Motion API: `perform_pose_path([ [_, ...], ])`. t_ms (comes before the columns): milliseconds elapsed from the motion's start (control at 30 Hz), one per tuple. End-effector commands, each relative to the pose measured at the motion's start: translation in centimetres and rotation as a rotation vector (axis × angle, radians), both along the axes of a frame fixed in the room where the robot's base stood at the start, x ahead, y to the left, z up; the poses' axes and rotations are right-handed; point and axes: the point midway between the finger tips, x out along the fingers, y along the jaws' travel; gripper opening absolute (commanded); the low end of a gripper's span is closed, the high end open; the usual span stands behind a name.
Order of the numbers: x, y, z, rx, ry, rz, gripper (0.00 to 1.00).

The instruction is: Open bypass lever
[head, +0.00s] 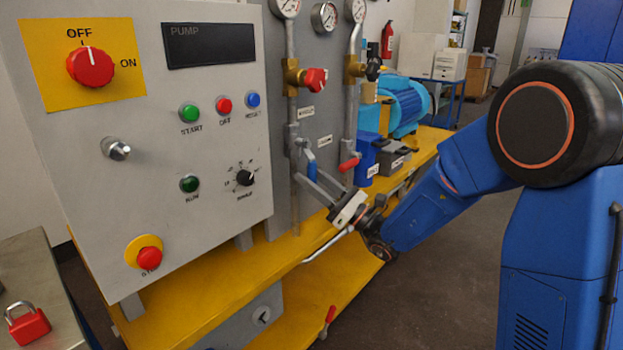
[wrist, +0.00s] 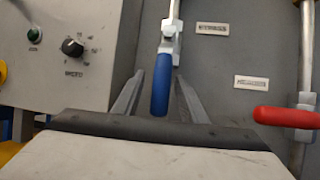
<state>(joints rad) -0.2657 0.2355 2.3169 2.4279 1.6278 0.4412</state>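A blue lever (head: 311,170) hangs straight down from a valve on a vertical pipe on the grey panel. It also shows in the wrist view (wrist: 160,95). My gripper (head: 310,180) is open in front of the panel. In the wrist view its fingers (wrist: 158,85) stand on either side of the blue lever, with a visible gap on each side. Whether the lever lies fully between the fingers in depth is hard to tell. Small labels (wrist: 212,28) on the panel are too blurred to read.
A red lever (wrist: 287,117) sits on the pipe to the right and points left. A grey control box (head: 165,140) stands close on the left. A yellow base frame (head: 280,270) runs below. A blue motor (head: 403,105) is behind to the right.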

Motion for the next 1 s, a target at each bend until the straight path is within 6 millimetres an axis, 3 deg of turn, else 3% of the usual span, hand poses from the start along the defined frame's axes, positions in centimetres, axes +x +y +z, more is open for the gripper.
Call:
perform_pose_path([
  [267, -0.8, -1.8, -1.1, -0.001, 0.001, -0.004, 0.39],
  [1000, -6.2, -12.4, -7.4, 0.0, 0.002, -0.003, 0.39],
])
